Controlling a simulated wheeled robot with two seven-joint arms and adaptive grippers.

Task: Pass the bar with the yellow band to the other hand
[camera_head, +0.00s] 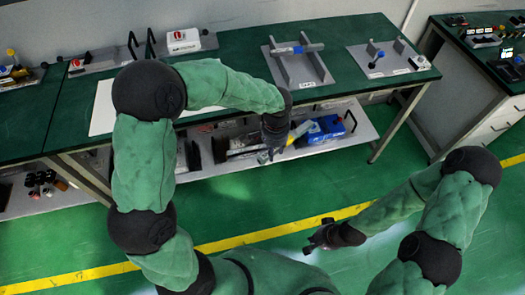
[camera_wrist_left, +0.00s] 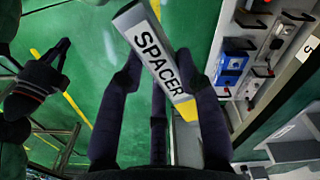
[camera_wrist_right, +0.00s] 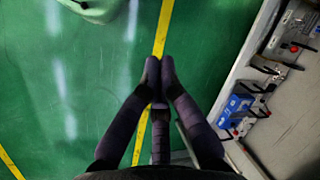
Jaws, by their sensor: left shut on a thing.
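The bar is pale grey with the word SPACER and a yellow band near one end; it shows in the left wrist view (camera_wrist_left: 150,42) and small in the head view (camera_head: 302,128). My left gripper (camera_head: 274,150) is shut on it, in front of the bench, with the bar slanting between the fingertips (camera_wrist_left: 158,72). The yellow band is on the near side of the fingers in the left wrist view. My right gripper (camera_head: 315,240) is empty, lower and to the right, apart from the bar. Its fingertips meet in the right wrist view (camera_wrist_right: 159,66).
The green bench (camera_head: 350,38) holds a grey fixture with a blue-banded bar (camera_head: 297,49) and another grey fixture (camera_head: 390,58). A lower shelf (camera_head: 350,132) carries blue and other parts behind my left gripper. Open green floor lies between my arms.

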